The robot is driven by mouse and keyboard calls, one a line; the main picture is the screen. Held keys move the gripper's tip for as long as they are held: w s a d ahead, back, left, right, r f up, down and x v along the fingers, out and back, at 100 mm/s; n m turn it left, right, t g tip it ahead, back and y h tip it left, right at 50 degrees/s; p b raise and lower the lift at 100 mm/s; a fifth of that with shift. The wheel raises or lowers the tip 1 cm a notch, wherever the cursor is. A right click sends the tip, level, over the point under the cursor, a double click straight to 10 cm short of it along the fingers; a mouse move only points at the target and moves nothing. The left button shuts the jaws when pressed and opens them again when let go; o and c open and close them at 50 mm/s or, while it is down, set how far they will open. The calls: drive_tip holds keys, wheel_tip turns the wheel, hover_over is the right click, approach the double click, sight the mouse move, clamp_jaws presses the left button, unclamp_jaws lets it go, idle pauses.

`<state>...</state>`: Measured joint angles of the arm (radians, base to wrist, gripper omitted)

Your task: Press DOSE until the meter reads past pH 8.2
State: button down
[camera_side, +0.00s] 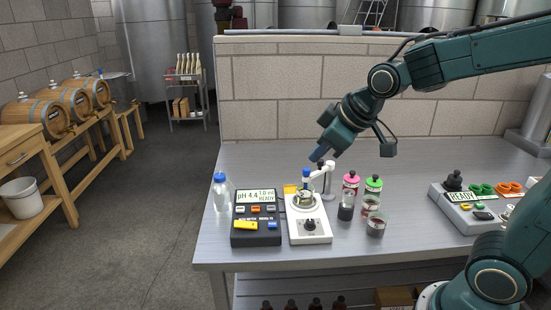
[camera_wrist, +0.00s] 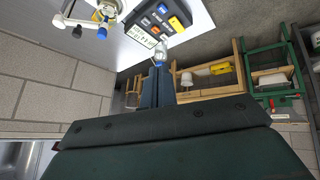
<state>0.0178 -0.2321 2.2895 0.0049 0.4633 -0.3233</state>
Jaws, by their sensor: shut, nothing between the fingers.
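The dark titrator box (camera_side: 256,226) stands near the bench's front left; its display (camera_side: 255,197) reads pH 4.4, 1.0 ml, READY. Below the display are small coloured buttons, with a wide yellow button (camera_side: 245,225) and a blue one (camera_side: 273,226) lower down. Their labels are too small to read, so I cannot tell which is DOSE. The box also shows at the top of the wrist view (camera_wrist: 160,24), turned around. My gripper (camera_side: 316,156) is shut and empty, above and to the right of the box, apart from it. Its fingers also show in the wrist view (camera_wrist: 157,84).
Right of the box is a white stirrer (camera_side: 310,237) with a vessel and a white electrode arm (camera_side: 322,170) under my gripper. A clear bottle (camera_side: 220,192) stands left; pink-capped (camera_side: 350,185) and green-capped (camera_side: 373,185) bottles and a glass stand right. Another device (camera_side: 472,212) sits far right.

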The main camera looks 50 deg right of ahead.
drive_tip(key=w+d+f+n, duration=0.15)
drive_tip(key=w+f, duration=0.35)
drive_tip(key=w, duration=0.6)
drive_tip(key=n+t, duration=0.2)
drive_tip(key=n, duration=0.2)
hover_over(259, 210)
wheel_tip(259, 210, down, 9)
drive_tip(key=shift+w+m, duration=0.1)
drive_tip(key=shift+m, duration=0.15)
drive_tip(key=shift+f, duration=4.4)
drive_tip(key=shift+f, duration=0.85)
drive_tip(key=shift+r, duration=0.85)
